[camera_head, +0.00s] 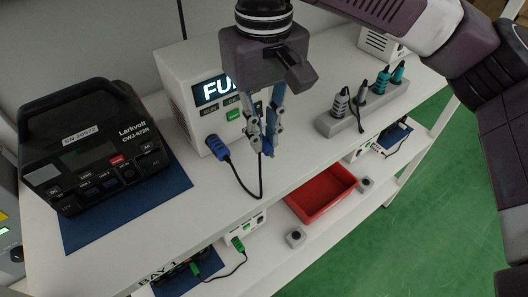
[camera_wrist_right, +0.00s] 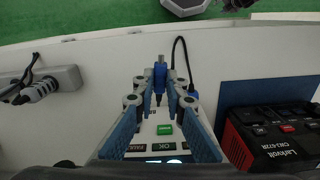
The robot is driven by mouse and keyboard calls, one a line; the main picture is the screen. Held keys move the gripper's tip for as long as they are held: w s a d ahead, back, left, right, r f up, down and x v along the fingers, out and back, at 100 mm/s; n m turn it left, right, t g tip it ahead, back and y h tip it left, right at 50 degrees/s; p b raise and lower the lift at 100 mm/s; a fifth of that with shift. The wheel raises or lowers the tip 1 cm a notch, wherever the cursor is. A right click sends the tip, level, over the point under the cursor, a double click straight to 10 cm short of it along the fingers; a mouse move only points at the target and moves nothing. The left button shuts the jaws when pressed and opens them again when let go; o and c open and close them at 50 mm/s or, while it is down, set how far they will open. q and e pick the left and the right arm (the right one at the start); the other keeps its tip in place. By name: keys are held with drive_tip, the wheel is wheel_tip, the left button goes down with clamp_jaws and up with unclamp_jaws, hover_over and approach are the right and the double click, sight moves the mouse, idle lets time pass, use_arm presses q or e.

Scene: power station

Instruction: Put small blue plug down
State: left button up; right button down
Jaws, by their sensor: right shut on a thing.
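The small blue plug (camera_wrist_right: 160,74) is between my right gripper's fingertips in the right wrist view. Its blue body also shows low between the fingers in the head view (camera_head: 267,149). My right gripper (camera_head: 264,135) is shut on it and points down in front of the white box (camera_head: 181,76) with the lit display, above the upper shelf. A black cable (camera_head: 261,190) loops down from the gripper to another blue plug (camera_head: 217,147) at the box's lower front. The fingers hide part of the held plug. My left gripper is not in view.
A black Larkvolt unit (camera_head: 93,152) stands on a blue mat (camera_head: 178,178) at left. A grey strip (camera_head: 358,117) with several upright plugs lies right of the gripper. A red tray (camera_head: 321,193) is on the lower shelf. The upper shelf's front (camera_head: 300,160) is clear.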

sight(264, 172)
drive_tip(key=f, duration=0.2)
drive_tip(key=f+p, duration=0.1)
drive_tip(key=f, duration=0.1)
drive_tip(key=f+p, duration=0.1)
drive_tip(key=f, duration=0.1)
drive_tip(key=shift+w+f, duration=0.15)
drive_tip(key=shift+w, duration=0.2)
drive_tip(key=shift+s+f, duration=0.15)
drive_tip(key=shift+f, duration=0.1)
drive_tip(key=shift+s, duration=0.2)
drive_tip(key=shift+w+f, duration=0.2)
drive_tip(key=shift+f, duration=0.15)
drive_tip(key=c, duration=2.1)
unclamp_jaws()
drive_tip(key=shift+o, duration=0.7)
drive_tip(key=shift+s, duration=0.1)
drive_tip(key=shift+r, duration=0.1)
